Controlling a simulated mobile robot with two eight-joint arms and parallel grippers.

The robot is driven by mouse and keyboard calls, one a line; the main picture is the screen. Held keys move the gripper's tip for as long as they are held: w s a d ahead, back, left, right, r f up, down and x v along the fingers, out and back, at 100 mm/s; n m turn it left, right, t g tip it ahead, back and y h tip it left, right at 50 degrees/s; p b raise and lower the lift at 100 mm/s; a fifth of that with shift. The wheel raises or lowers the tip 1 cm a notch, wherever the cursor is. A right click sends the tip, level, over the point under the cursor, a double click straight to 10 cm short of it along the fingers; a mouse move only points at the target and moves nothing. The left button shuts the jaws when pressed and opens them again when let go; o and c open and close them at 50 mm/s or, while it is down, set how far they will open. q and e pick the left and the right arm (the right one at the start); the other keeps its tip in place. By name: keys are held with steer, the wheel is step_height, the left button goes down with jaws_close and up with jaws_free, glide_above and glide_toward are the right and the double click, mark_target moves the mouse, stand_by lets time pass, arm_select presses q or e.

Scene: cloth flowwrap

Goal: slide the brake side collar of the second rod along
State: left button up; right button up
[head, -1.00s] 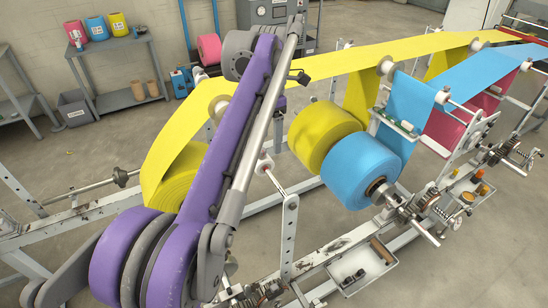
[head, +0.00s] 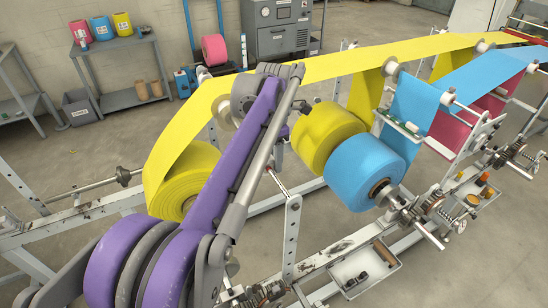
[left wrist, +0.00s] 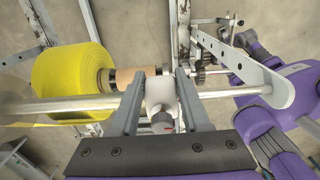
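My left gripper (left wrist: 158,74) is open in the left wrist view, one finger on each side of a pale collar (left wrist: 160,98). The collar sits on a metal rod (left wrist: 62,107), has a small red mark, and fills most of the gap. I cannot tell whether the fingers touch it. In the head view the same rod (head: 276,181) runs to an upright holed post (head: 291,235). My left arm covers most of the gripper and collar there. My right gripper is not in view.
In the head view a blue roll (head: 365,170) and a yellow web (head: 340,65) are near my arm. A parts tray (head: 392,268) stands front right.

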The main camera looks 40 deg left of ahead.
arm_select(q)
jaws_close()
stand_by(1.0)
